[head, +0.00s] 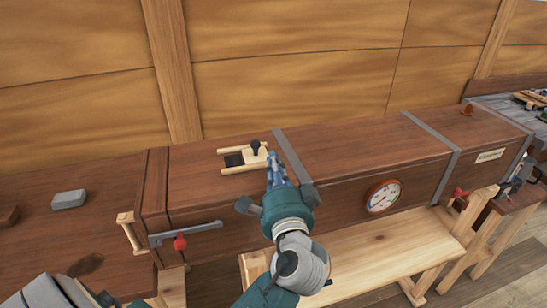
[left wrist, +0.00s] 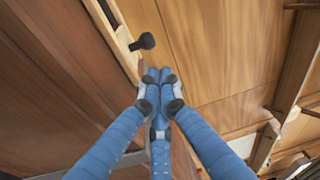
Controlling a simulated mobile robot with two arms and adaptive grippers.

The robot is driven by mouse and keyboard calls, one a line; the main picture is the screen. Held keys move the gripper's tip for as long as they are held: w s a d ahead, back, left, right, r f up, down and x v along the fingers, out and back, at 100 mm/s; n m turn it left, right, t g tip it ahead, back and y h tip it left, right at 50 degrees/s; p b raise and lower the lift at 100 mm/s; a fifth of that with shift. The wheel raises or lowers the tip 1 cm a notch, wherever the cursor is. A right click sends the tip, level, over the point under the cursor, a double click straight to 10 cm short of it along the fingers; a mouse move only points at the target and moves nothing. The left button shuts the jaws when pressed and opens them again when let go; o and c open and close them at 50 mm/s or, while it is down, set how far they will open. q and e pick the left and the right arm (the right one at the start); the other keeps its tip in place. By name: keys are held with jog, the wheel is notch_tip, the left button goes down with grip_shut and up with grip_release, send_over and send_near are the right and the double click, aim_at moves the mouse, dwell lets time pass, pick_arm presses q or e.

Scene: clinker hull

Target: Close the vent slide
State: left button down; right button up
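The vent slide (head: 250,157) is a pale wooden plate with a black knob (head: 255,145), set between two pale rails on top of a long dark wooden box (head: 195,180). A dark opening (head: 234,160) shows at the left of the plate, so the vent is partly open. My left gripper (head: 274,157) is just right of the knob. In the left wrist view its blue fingers (left wrist: 160,76) meet at the tips, with nothing visible between them. The knob (left wrist: 146,41) stands beyond the tips, apart from them in that picture. My right gripper is not in view.
Grey metal straps (head: 293,165) cross the box right of the vent. A round gauge (head: 383,196) and a red-knobbed latch (head: 181,242) are on the front. A grey block (head: 69,200) lies on the surface at left. A wooden plank wall (head: 290,70) rises behind.

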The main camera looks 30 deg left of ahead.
aim_at(256, 149)
pick_arm(q)
jog(key=p+x, duration=0.2)
jog(key=x, duration=0.4)
jog(key=shift+w+a, duration=0.25)
jog(key=shift+w, duration=0.15)
jog(key=s+a, duration=0.4)
jog(key=s, duration=0.1)
jog(key=shift+a, duration=0.25)
jog(key=shift+s+a, duration=0.1)
jog(key=shift+s, duration=0.05)
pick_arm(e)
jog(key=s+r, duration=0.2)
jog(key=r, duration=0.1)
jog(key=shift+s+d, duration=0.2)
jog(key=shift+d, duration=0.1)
